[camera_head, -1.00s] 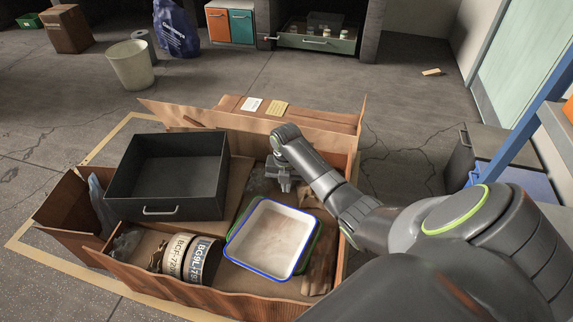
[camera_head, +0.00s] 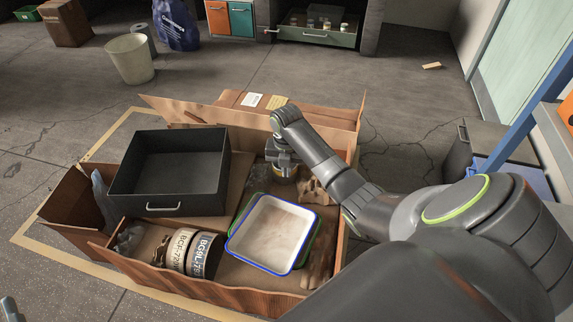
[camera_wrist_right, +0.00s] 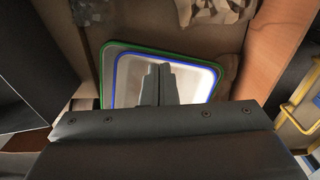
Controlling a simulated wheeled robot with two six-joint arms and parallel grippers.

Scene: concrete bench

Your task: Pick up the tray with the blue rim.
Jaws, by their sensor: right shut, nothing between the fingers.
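The tray with the blue rim (camera_head: 271,233) has a pale, scuffed inside and lies in the right part of an open cardboard box. It rests on a tray with a green rim (camera_head: 315,240), whose edge shows past it. In the right wrist view the blue-rimmed tray (camera_wrist_right: 196,80) lies beyond my fingers, with the green rim (camera_wrist_right: 106,66) around it. My right gripper (camera_head: 284,166) is over the box, behind the tray in the head view. Its fingers (camera_wrist_right: 164,84) are shut and empty in the wrist view.
The cardboard box (camera_head: 180,290) has raised walls and open flaps. A dark drawer-like bin (camera_head: 160,199) stands in its left part. Labelled rolls (camera_head: 203,254) lie left of the trays, crumpled brown paper (camera_head: 318,268) right of them. A dark cabinet (camera_head: 475,150) stands at right.

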